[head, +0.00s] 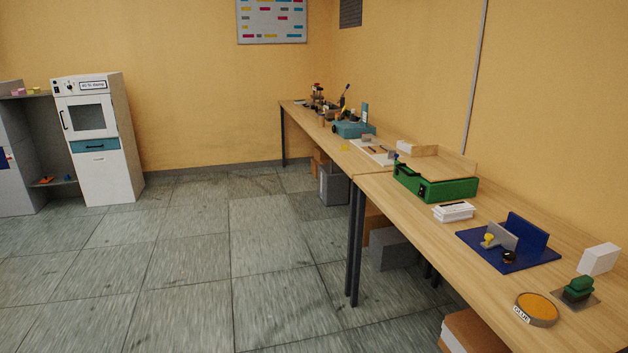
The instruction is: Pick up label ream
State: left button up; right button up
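A stack of white sheets or labels (454,212) with a dark marking on top lies on the near wooden table (400,207), close to its left edge, in front of a green case. It looks like the label ream, though I cannot read its marking. A plain white block (599,260) stands farther right on the same table, near the wall. Neither of my grippers shows in the head view.
A green case (435,186), a blue fixture (510,246), a round orange glue pad (537,308) and a green-handled stamp (579,289) share the table. Boxes sit beneath it. A white cabinet (98,140) stands left. The tiled floor (200,270) between is clear.

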aim_at(406, 147)
jog(key=i+z, duration=0.1)
jog(key=i, duration=0.4)
jog(key=i+j+z, duration=0.15)
jog(key=i, duration=0.35)
jog(key=i+j+z, duration=0.1)
jog(key=i, duration=0.4)
jog(key=i+j+z, duration=0.1)
jog(key=i, duration=0.4)
jog(key=i+j+z, duration=0.75)
jog(key=i+j, duration=0.15)
jog(key=j, duration=0.3)
jog(key=i+j+z, duration=0.1)
jog(key=j, duration=0.3)
jog(key=i+j, duration=0.15)
jog(key=j, duration=0.3)
jog(key=i+j+z, duration=0.1)
jog(key=j, duration=0.35)
jog(key=i+j+z, duration=0.1)
jog(key=j, duration=0.35)
jog(key=i+j, duration=0.1)
jog(key=j, duration=0.35)
